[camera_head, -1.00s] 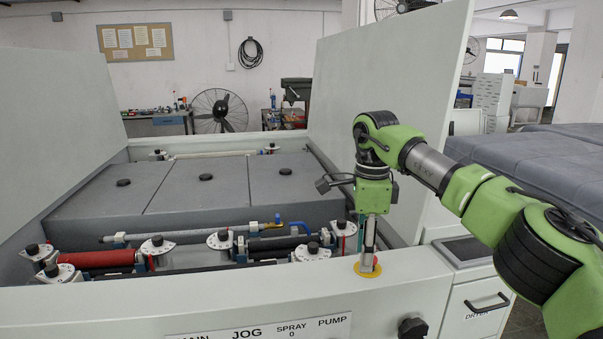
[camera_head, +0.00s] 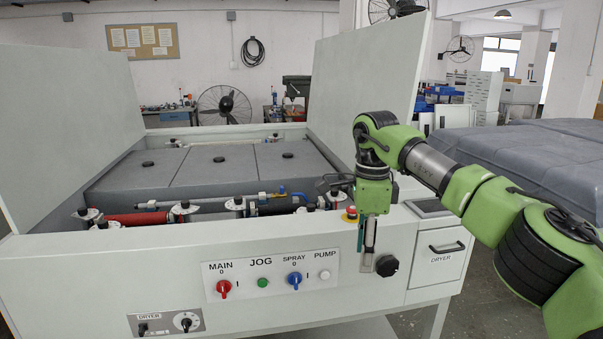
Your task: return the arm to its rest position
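My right arm comes in from the right, bent down at the wrist. My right gripper (camera_head: 368,235) points down in front of the machine's front panel (camera_head: 190,262), just left of a black knob (camera_head: 387,265). Its fingers look narrow and close together from this side, and whether they are open or shut does not show. No held object can be made out. My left gripper is not in view.
The plate processor's lids (camera_head: 50,135) stand raised over rollers (camera_head: 138,219) and grey covers (camera_head: 205,170). The panel has a red switch (camera_head: 223,289), a green button (camera_head: 263,283) and a blue switch (camera_head: 295,280). A yellow-based red button (camera_head: 350,214) sits behind the gripper. Grey covered stacks (camera_head: 510,165) stand right.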

